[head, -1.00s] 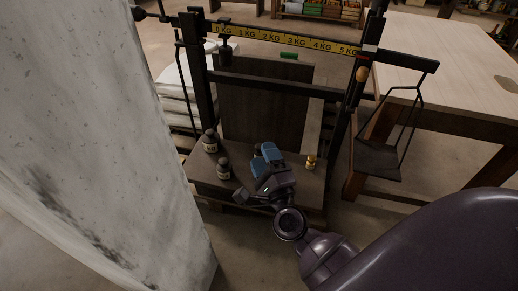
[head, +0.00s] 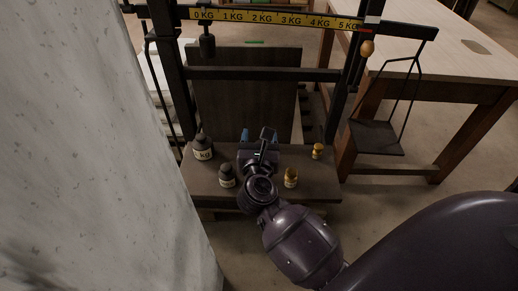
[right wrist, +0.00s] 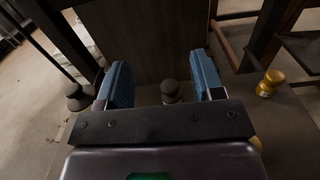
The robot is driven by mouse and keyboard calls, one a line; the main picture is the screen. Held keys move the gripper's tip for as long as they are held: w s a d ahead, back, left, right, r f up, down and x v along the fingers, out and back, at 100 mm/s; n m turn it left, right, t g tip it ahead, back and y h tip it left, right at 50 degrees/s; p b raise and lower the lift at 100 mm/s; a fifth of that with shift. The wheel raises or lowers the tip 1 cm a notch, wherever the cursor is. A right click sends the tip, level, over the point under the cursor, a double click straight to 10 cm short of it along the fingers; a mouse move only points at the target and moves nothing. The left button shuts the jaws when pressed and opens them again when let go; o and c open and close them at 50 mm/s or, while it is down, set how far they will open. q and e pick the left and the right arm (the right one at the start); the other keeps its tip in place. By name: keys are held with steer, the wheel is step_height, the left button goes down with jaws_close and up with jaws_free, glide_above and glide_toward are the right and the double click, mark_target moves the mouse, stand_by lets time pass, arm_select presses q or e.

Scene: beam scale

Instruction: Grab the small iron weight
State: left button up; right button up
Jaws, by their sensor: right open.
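My right gripper (head: 259,137) is over the scale's platform, fingers open and pointing away towards the upright dark board. In the right wrist view a dark, round-topped weight (right wrist: 171,91) stands between and beyond the blue fingertips, apart from both. My gripper hides this weight in the head view. Two other dark iron weights stand left of the gripper in the head view: a larger one with a "kg" label (head: 203,148) and a smaller one (head: 227,176) nearer me. I cannot tell for certain which is the small iron weight. My left gripper is not in view.
Brass weights stand right of my gripper, one nearer (head: 291,178) and one farther (head: 317,151). The beam scale's yellow ruler (head: 276,19) crosses above. A hanging pan (head: 375,138) and a wooden table (head: 440,65) are to the right. A pale grey surface (head: 90,150) fills the left.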

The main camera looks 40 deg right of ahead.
steer(key=b, duration=0.2)
glide_toward(261, 141)
steer(key=w+d, duration=0.1)
steer(key=w+d+r, duration=0.1)
steer(key=shift+w+r, duration=0.15)
steer(key=shift+w, duration=0.25)
step_height(261, 141, down, 2)
steer(key=shift+w+d+f+b, duration=0.1)
steer(key=shift+f+b, duration=0.1)
steer(key=shift+b, duration=0.45)
steer(key=shift+w+d+r, duration=0.35)
steer(key=shift+w+r, duration=0.05)
steer(key=shift+w, duration=0.15)
steer(key=shift+w+d, duration=0.35)
steer(key=shift+w, duration=0.05)
steer(key=x, duration=0.4)
steer(key=shift+w+d, duration=0.1)
steer(key=shift+w, duration=0.05)
steer(key=shift+w+d, duration=0.2)
steer(key=shift+w, duration=0.1)
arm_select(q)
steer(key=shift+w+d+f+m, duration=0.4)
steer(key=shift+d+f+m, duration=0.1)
arm_select(e)
steer(key=shift+r, duration=0.1)
